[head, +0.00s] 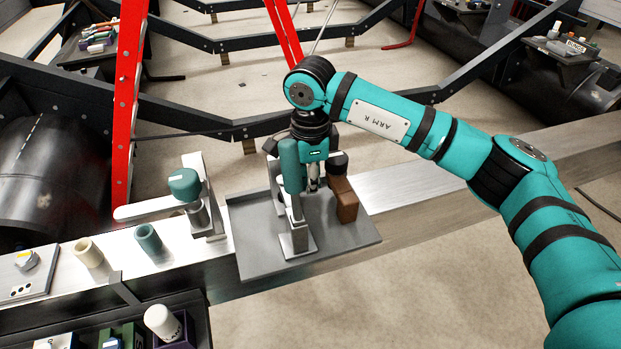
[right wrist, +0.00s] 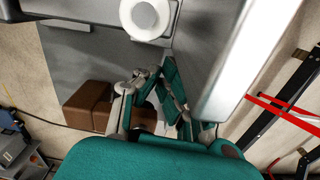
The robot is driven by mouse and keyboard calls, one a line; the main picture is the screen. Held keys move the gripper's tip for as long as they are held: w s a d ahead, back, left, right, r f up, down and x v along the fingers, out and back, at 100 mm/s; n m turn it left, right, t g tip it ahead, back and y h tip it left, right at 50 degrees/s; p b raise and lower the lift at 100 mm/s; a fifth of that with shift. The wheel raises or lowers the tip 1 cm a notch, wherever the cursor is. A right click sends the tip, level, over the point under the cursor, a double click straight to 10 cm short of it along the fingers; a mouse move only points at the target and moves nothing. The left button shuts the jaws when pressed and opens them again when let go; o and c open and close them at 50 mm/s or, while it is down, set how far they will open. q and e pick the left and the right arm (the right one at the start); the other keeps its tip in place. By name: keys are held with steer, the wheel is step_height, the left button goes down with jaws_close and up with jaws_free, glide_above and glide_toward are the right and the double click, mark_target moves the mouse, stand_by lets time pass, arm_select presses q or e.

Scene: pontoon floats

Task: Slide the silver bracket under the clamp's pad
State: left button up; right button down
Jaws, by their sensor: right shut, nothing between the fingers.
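The silver bracket (head: 299,244) stands on a grey tray (head: 258,262), with a flat foot and an upright part. My right gripper (head: 313,184) is just behind and right of its upright in the head view and hides part of it. In the right wrist view the fingers (right wrist: 157,75) are shut with nothing between them. The clamp (head: 205,200) stands left of the tray, with a teal knob (head: 184,184) on top of a vertical spindle. I cannot make out the gap under its pad clearly. My left gripper is not in view.
A brown block (head: 346,203) stands on the tray close to my right gripper; it also shows in the right wrist view (right wrist: 88,106). A cream cylinder (head: 88,252) and a teal one (head: 148,238) stand left on the beam. The tray's front right is clear.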

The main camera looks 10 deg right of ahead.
steer(key=shift+s+a+f+b, duration=0.1)
steer(key=shift+a+f+b, duration=0.1)
steer(key=shift+a+b, duration=0.55)
steer(key=shift+a+r, duration=0.1)
steer(key=shift+a, duration=0.05)
steer(key=shift+r, duration=0.1)
